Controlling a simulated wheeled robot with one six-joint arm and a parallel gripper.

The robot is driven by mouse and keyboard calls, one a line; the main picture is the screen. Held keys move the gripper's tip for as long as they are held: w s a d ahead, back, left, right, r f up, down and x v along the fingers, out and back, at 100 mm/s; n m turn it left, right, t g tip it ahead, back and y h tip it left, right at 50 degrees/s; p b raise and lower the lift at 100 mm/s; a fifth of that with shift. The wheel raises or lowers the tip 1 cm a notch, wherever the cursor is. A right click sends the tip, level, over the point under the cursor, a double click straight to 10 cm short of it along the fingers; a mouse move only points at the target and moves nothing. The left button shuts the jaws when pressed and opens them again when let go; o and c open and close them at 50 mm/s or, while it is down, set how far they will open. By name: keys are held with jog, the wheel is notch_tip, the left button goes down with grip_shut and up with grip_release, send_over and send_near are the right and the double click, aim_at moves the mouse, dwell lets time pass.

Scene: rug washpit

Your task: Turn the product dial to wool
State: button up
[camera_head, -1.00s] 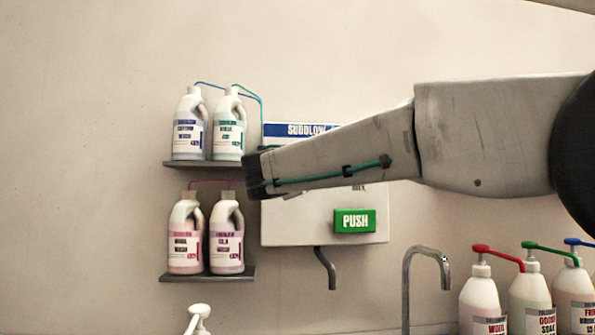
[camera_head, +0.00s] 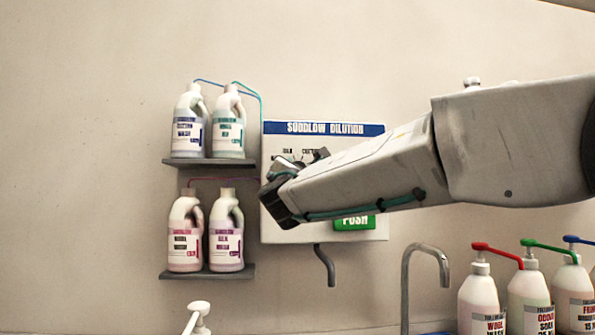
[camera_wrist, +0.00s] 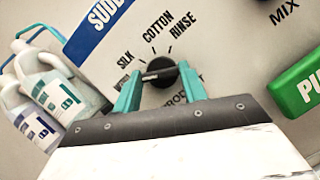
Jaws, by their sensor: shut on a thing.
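The product dial (camera_wrist: 160,72) is a round black knob with a light line across it, on the white Suddlow Dilution panel (camera_head: 380,165). In the wrist view the words silk, cotton and rinse stand around it, and a further label at its lower left is partly hidden by a finger. The line lies nearly level, its left end towards that hidden label. My gripper (camera_wrist: 160,82) has its two teal fingers on either side of the knob, shut on it. In the head view my gripper (camera_head: 278,200) is in front of the panel and hides the dial.
A green push button (camera_wrist: 298,85) is right of the dial. Jugs (camera_head: 192,122) stand on two shelves (camera_head: 212,163) left of the panel. A spout (camera_head: 325,265) hangs below, with a tap (camera_head: 428,250) and pump bottles (camera_head: 480,300) at lower right.

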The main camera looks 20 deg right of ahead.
jog(key=shift+f+n, duration=0.1)
jog(key=shift+n, duration=0.2)
jog(key=o, duration=1)
jog(key=shift+a, duration=0.1)
jog(key=v, duration=0.7)
jog(key=shift+s+a+f, duration=0.1)
jog(key=shift+s+f, duration=0.05)
jog(key=shift+s, duration=0.2)
